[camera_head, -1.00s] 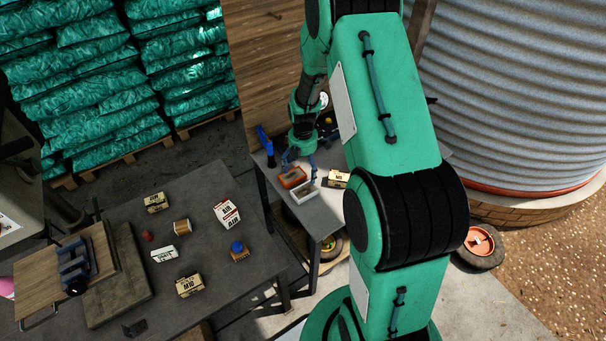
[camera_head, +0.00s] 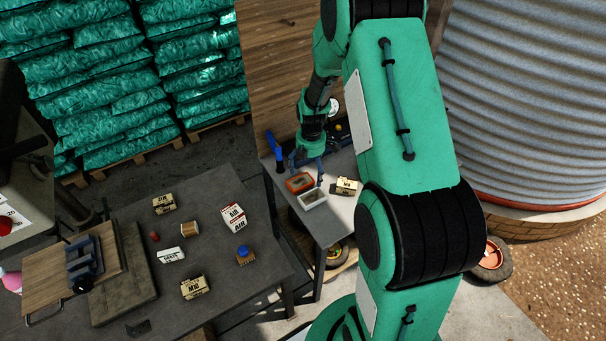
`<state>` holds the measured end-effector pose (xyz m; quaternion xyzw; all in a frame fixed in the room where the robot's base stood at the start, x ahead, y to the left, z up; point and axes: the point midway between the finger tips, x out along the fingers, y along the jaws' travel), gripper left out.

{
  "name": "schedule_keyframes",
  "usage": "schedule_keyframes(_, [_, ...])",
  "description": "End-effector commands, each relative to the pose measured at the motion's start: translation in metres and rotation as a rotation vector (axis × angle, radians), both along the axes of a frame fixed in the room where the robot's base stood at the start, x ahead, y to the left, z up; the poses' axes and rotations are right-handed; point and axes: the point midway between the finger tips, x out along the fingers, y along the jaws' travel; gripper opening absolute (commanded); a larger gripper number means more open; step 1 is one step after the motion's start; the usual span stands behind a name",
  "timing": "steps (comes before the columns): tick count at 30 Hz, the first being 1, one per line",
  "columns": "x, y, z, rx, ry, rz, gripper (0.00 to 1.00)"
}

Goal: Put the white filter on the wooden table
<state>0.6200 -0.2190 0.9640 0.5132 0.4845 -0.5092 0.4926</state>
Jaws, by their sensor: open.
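A white rectangular frame, which looks like the white filter (camera_head: 313,199), lies on the small grey side table (camera_head: 340,212). An orange-rimmed frame (camera_head: 299,183) of similar shape lies right behind it. My gripper (camera_head: 307,168) points down above the side table, just behind the orange frame, with its fingers apart and nothing seen between them. Its height above the table is hard to tell. A large dark-topped table (camera_head: 205,283) stands at the front left. A wooden board (camera_head: 62,283) lies at its left end.
A small M-marked box (camera_head: 346,187) sits right of the white frame, and a blue tool (camera_head: 276,150) stands to the left. The large table holds several boxes, a spool (camera_head: 190,229), a blue-capped jar (camera_head: 243,254) and a blue clamp-like tool (camera_head: 84,259). A corrugated tank (camera_head: 520,100) stands at right.

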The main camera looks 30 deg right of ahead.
Motion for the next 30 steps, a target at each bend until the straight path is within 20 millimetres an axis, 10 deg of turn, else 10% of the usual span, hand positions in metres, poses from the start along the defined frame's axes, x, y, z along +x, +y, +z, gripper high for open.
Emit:
schedule_keyframes(14, [-0.017,0.06,0.156,-0.006,-0.118,-0.345,0.9])
schedule_keyframes(30, [-0.101,0.139,0.308,0.077,-0.264,-0.805,0.9])
